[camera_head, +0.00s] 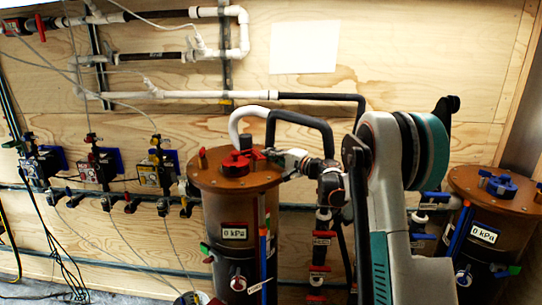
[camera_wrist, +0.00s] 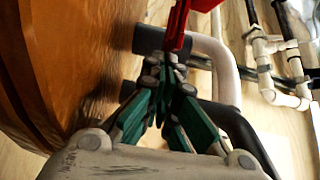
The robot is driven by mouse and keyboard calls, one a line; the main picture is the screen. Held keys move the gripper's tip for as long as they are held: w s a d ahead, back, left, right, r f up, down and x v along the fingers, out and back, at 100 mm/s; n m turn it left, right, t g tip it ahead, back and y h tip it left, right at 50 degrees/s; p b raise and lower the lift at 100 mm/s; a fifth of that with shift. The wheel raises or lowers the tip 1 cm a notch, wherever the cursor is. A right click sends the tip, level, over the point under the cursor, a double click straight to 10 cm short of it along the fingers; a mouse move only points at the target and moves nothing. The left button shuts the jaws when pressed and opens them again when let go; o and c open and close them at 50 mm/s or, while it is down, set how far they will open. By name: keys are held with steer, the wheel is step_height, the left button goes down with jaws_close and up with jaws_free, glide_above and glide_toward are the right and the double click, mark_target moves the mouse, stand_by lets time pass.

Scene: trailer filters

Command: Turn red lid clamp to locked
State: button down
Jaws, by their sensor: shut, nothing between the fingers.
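The left filter tank has a brown round lid (camera_head: 235,174) with a red knob-like clamp (camera_head: 238,161) on its top. A smaller upright red piece (camera_head: 202,158) stands at the lid's left edge. In the wrist view, a red part (camera_wrist: 178,25) is at the top, just beyond my fingertips; I cannot tell which red piece it is. My gripper (camera_wrist: 170,68) is shut and empty, with its tips close to the red part. Whether they touch cannot be told.
Black and white pipes (camera_head: 300,118) curve behind the lid, and a white pipe (camera_wrist: 228,75) passes close to my fingers. A second tank with a blue lid clamp (camera_head: 503,187) stands at the right. Valves and cables (camera_head: 97,170) line the wooden wall at left.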

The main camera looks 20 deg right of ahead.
step_height(320, 180, up, 9)
steer(key=c, duration=2)
jaws_free()
steer(key=shift+r, duration=0.4)
steer(key=shift+o, duration=1.4)
steer(key=a+r+n+g+p, duration=0.1)
steer(key=a+n+g+p, duration=0.3)
steer(key=a, duration=0.3)
steer(key=shift+s+r+n+g+p, duration=0.4)
steer(key=shift+n+p, duration=0.3)
steer(key=shift+p, duration=0.2)
steer(key=n+g+h+p, duration=0.7)
steer(key=n+p, duration=0.1)
steer(key=p, duration=0.1)
glide_toward(255, 154)
steer(key=x, duration=0.8)
steer(key=shift+w+f, duration=0.25)
steer(key=shift+w, duration=0.05)
jaws_close()
